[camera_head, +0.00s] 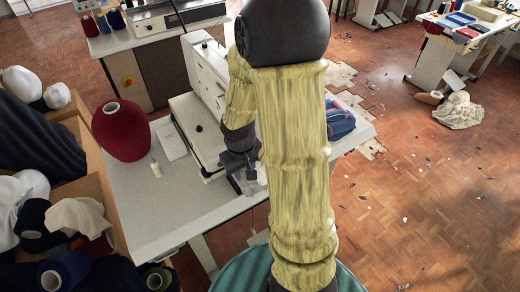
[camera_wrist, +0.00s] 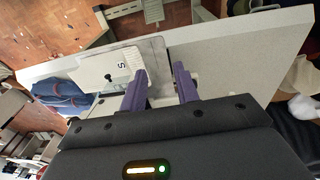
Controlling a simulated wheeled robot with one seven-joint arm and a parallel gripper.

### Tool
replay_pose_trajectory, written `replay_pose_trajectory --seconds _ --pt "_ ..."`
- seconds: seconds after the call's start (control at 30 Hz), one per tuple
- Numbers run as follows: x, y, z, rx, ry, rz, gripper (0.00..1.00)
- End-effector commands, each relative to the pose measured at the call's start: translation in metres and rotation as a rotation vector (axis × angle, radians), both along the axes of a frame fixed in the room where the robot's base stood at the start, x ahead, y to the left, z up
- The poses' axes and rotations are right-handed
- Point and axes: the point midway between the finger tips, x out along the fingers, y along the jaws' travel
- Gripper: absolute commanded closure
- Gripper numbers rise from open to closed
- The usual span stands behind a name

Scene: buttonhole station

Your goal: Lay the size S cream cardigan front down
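In the head view my gripper (camera_head: 248,180) is over the table beside the white machine (camera_head: 205,75), partly behind my own arm, which hides the middle of the table.
The pale table (camera_head: 150,215) holds a dark red yarn cone (camera_head: 121,132), a white box (camera_head: 171,141), a small bottle (camera_head: 156,169) and a blue bundle (camera_head: 340,121). Boxes of yarn and cloth stand at left. A cream cloth heap (camera_head: 459,111) lies on the floor at right.

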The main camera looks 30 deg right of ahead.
Motion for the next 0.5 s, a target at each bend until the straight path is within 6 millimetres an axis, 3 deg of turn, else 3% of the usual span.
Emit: replay_pose_trajectory --seconds 0.07,0.3,0.5 --pt "0.01 -0.018 0.004 0.006 0.033 -0.003 0.69" --pt "0.029 -0.058 -0.019 0.048 0.082 0.001 0.69" --pt "0.034 -0.07 -0.033 0.072 0.088 0.002 0.69"
